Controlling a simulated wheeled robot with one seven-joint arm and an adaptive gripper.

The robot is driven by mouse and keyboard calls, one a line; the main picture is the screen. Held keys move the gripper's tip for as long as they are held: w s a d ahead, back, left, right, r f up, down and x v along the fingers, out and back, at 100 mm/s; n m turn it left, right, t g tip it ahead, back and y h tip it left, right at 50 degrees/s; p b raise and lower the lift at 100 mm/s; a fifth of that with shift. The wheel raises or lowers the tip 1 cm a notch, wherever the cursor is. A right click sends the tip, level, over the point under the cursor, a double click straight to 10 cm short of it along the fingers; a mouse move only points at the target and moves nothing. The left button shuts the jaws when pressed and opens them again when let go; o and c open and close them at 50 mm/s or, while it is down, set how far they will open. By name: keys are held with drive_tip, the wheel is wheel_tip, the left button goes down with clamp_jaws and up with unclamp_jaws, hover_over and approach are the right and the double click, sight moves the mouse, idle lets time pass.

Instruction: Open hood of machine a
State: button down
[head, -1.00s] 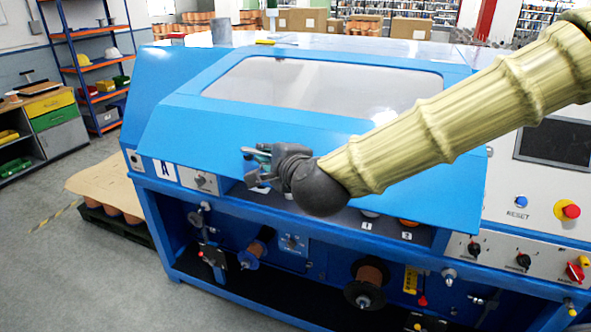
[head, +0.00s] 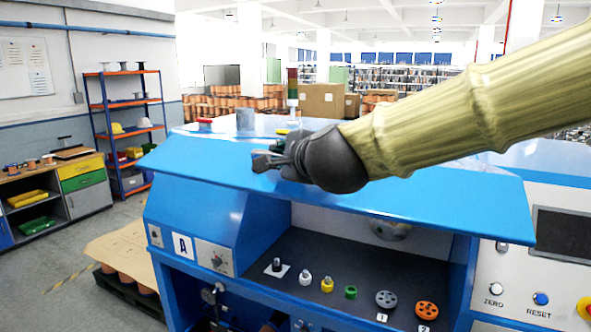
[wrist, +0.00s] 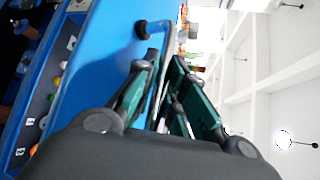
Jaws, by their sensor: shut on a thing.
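The blue hood (head: 400,205) of machine A is raised and tilted, with its front edge up and a dark compartment open below it. The letter A label (head: 181,247) is on the machine's blue side panel. My gripper (head: 266,160) is at the hood's front face. In the wrist view, my gripper (wrist: 163,72) has its green-padded fingers shut around the grey bar of the hood's handle (wrist: 143,30), beside the blue hood surface. In the head view, my arm and gripper hide part of the hood and the handle.
A control panel (head: 540,270) is at right. Shelves (head: 125,120) stand at the back left.

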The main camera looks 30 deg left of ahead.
drive_tip(key=shift+r, duration=0.1)
drive_tip(key=c, duration=1.5)
unclamp_jaws()
